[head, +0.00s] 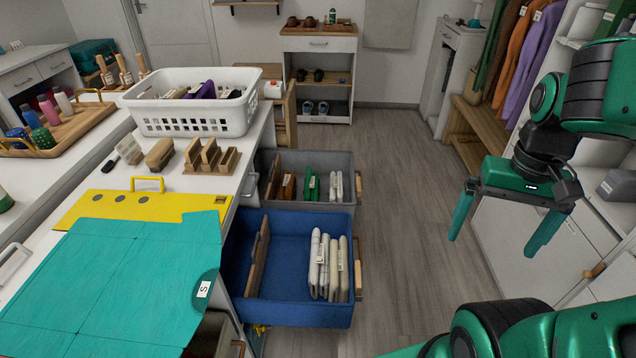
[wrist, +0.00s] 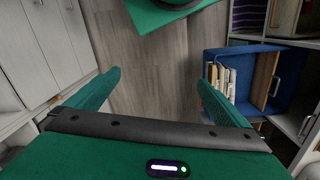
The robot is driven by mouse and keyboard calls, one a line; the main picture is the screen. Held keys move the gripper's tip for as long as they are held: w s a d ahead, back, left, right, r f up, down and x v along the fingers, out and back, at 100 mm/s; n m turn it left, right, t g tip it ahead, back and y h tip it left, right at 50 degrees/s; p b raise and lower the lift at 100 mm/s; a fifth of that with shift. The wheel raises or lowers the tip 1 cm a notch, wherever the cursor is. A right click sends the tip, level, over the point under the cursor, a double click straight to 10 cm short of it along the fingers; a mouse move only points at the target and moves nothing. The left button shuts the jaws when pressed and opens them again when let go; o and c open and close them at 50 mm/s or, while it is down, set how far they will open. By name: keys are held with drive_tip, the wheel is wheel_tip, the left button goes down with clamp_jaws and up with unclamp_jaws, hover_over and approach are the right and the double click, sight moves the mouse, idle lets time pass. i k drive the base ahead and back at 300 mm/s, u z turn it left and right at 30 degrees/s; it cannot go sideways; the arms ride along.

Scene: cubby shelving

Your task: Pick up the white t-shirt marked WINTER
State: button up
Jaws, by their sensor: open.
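Several folded white to beige garments (head: 325,265) stand on edge in the open blue drawer (head: 282,312), right of a wooden divider. Small tags show on them, but I cannot read WINTER on any. They also show in the wrist view (wrist: 226,78). Folded white items (head: 335,186) also stand in the grey drawer (head: 310,162) behind, beside green and brown ones. My gripper (head: 495,243) is open and empty, pointing down over the floor, well to the right of both drawers. Its two fingers also show apart in the wrist view (wrist: 160,80).
A teal garment (head: 120,280) tagged S lies on a yellow board (head: 165,207) on the counter. A white basket (head: 195,120) stands behind it. Cabinets (head: 530,280) and hanging clothes (head: 530,60) line the right. Floor (head: 395,200) between is clear.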

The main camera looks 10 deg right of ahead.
sight(336, 192)
drive_tip(key=k, duration=1.65)
drive_tip(key=z, duration=0.55)
drive_tip(key=i, duration=4)
drive_tip(key=z, duration=0.05)
